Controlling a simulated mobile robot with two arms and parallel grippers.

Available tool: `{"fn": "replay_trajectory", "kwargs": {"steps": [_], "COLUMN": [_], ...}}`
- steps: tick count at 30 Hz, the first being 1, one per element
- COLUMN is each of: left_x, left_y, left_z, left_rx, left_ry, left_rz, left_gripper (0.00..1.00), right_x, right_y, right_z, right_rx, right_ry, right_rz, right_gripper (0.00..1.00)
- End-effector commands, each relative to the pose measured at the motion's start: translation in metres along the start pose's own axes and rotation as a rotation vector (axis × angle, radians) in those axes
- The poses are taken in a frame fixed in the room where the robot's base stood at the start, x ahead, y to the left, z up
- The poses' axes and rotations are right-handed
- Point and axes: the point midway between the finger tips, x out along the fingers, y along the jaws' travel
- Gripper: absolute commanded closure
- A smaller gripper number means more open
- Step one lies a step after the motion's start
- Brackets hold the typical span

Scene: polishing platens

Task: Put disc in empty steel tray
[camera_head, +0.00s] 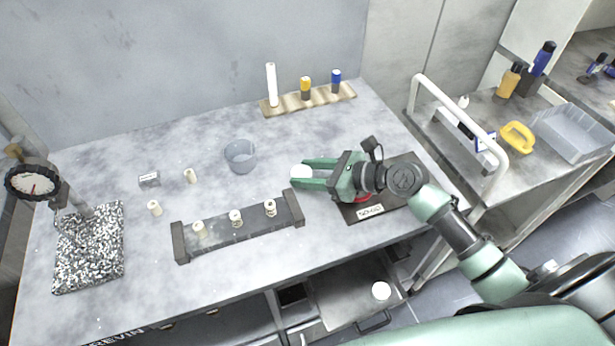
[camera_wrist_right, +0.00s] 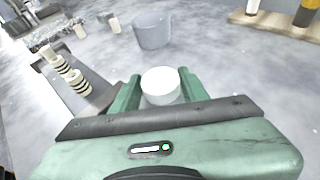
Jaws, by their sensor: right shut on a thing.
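My right gripper (camera_head: 303,173) is shut on a white disc (camera_head: 297,172), above the grey bench right of the grey cup. In the right wrist view the disc (camera_wrist_right: 160,85) sits between the two green fingers (camera_wrist_right: 159,93), its round top face up. Another white disc (camera_head: 381,290) shows low down, in or over a grey tray-like surface (camera_head: 335,308) below the bench's front edge. I cannot tell which tray is the empty steel one. My left gripper is not in view.
A dark rack (camera_head: 240,238) with several pale pieces stands left of the gripper. A grey cup (camera_head: 240,155) is behind it. A dark labelled mat (camera_head: 398,194) lies under my right wrist. A wooden bottle stand (camera_head: 290,107) is at the back. A trolley at right carries a clear bin (camera_head: 578,130).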

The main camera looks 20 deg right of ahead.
Motion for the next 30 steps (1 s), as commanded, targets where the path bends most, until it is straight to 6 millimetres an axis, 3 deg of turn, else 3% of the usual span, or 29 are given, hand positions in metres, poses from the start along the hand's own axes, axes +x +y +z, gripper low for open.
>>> {"fn": "replay_trajectory", "kwargs": {"steps": [3,15,16,18,30], "left_x": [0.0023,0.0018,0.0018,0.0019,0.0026], "left_y": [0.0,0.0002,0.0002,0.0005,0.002], "left_z": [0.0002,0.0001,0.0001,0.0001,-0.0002], "left_rx": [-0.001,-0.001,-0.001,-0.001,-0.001], "left_ry": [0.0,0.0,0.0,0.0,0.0], "left_rz": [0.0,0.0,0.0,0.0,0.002], "left_gripper": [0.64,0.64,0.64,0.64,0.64], "right_x": [0.0053,0.0069,0.0069,0.0068,0.0027], "right_y": [-0.0001,-0.0001,-0.0001,0.0,-0.0003], "right_z": [-0.0118,-0.0159,-0.0163,-0.0161,-0.0136], "right_rx": [0.001,0.0,0.0,-0.001,-0.001], "right_ry": [-0.002,-0.001,-0.001,-0.001,0.0], "right_rz": [-0.001,-0.001,0.0,0.0,-0.001], "right_gripper": [0.99,0.99,0.5,0.34,0.34]}}
